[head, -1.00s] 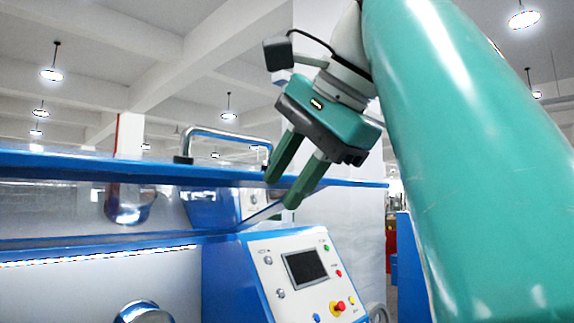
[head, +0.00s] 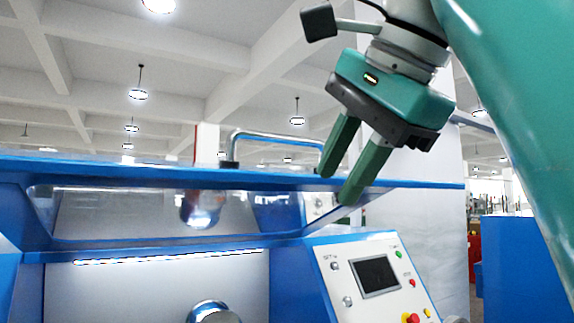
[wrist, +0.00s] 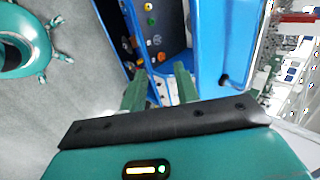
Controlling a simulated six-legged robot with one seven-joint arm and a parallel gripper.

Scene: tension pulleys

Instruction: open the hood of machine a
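The hood of the machine is a blue-edged cover (head: 120,173) with a see-through front panel, crossing the left and middle of the head view. A chrome bar handle (head: 275,137) stands on its top, toward the right. My gripper (head: 338,187) is just right of the handle, with its two green fingers pointing down and left. The fingers are apart, and the nearer one overlaps the hood's front edge in the picture. Contact with the edge or handle cannot be told. The wrist view shows the same spread fingers (wrist: 162,92) above blue machine parts.
The machine's control panel (head: 376,277), with a screen and several coloured buttons, lies below right of my gripper. A chrome round part (head: 207,312) sits below the hood. A blue cabinet (head: 520,265) stands at the right. Grey floor (wrist: 60,110) shows in the wrist view.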

